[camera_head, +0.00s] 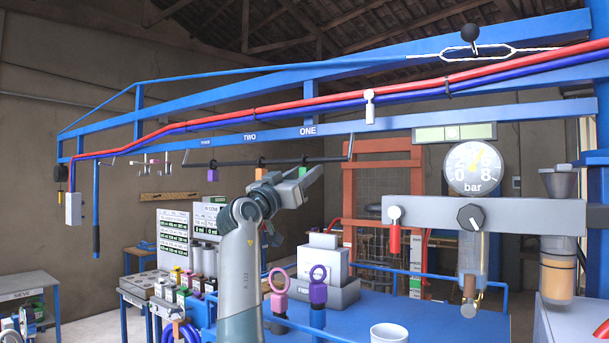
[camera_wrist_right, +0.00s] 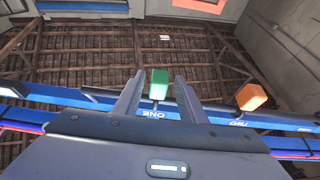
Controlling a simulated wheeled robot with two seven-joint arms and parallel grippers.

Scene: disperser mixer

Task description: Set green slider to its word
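The green slider (camera_head: 303,171) hangs on the dark rail (camera_head: 238,163) under the word ONE (camera_head: 308,131), partly hidden by my right gripper (camera_head: 314,174). In the right wrist view the green slider (camera_wrist_right: 159,84) shows between the two fingers of my right gripper (camera_wrist_right: 156,88), which stand apart. A gap shows beside the slider, so the fingers look open around it; I cannot tell its depth between them. The orange slider (camera_head: 260,174) is left of it, below TWO (camera_head: 249,137). The purple slider (camera_head: 212,173) is farther left, near THREE (camera_head: 205,141). My left gripper is out of view.
Red and blue pipes (camera_head: 330,99) and a blue beam (camera_head: 400,120) run above the rail. A pressure gauge (camera_head: 474,167) stands at right. Ring-topped pieces (camera_head: 318,284) and a white cup (camera_head: 389,333) are on the blue bench (camera_head: 440,320) below.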

